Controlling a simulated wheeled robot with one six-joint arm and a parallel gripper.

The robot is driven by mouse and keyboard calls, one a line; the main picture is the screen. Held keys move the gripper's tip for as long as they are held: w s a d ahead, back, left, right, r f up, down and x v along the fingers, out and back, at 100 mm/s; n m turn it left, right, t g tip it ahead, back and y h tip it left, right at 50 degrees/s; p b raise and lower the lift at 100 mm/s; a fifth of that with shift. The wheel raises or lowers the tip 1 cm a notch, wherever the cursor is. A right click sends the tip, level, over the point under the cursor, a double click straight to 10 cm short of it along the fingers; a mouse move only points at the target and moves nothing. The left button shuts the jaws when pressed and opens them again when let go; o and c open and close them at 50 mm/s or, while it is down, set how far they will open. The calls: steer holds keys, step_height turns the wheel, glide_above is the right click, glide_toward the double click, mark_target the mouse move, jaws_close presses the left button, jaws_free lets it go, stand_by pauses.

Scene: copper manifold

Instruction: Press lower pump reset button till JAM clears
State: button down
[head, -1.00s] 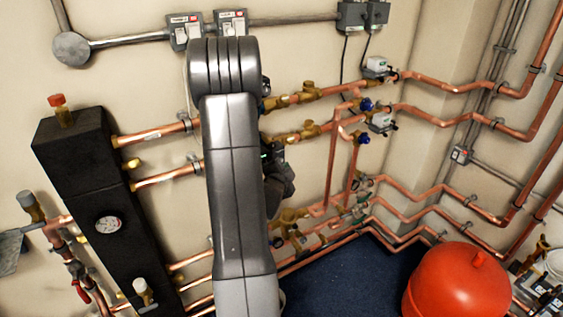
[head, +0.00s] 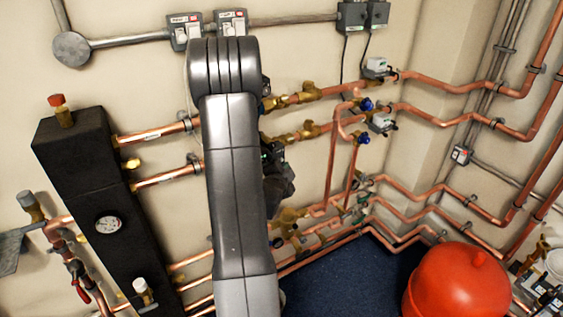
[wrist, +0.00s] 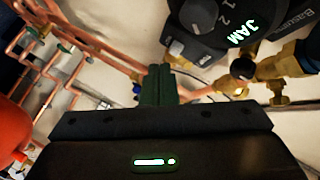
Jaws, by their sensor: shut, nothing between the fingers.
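In the wrist view, a dark pump head (wrist: 215,30) with lit letters reading JAM and the markings 1 and 2 is at the top, seen tilted. A small pale round spot (wrist: 176,47) shows at its lower left edge; I cannot tell whether it is the reset button. My gripper (wrist: 158,72) is shut and empty, its fingertips just below and left of the pump head. I cannot tell whether they touch it. In the head view, my arm hides the pump, and only dark parts of my wrist show beside it.
Copper pipes with brass valves (head: 308,92) run along the wall around my arm. A black insulated manifold (head: 80,165) stands at left. A red vessel (head: 458,285) is at lower right, and blue floor (head: 345,280) shows between.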

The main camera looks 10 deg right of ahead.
steer(key=shift+w, duration=0.1)
stand_by(0.3)
steer(key=shift+w+a+b, duration=0.15)
steer(key=shift+w+b, duration=0.15)
steer(key=shift+b, duration=0.05)
steer(key=shift+w+a, duration=0.15)
steer(key=shift+w, duration=0.3)
stand_by(0.6)
stand_by(0.4)
steer(key=shift+s+d+b, duration=0.3)
steer(key=shift+s+b, duration=0.5)
steer(key=shift+b, duration=0.1)
steer(key=s+b, duration=0.1)
steer(key=s+d+b, duration=0.1)
steer(key=s, duration=0.1)
steer(key=s+b, duration=0.1)
steer(key=shift+s+d, duration=0.35)
steer(key=shift+s, duration=0.05)
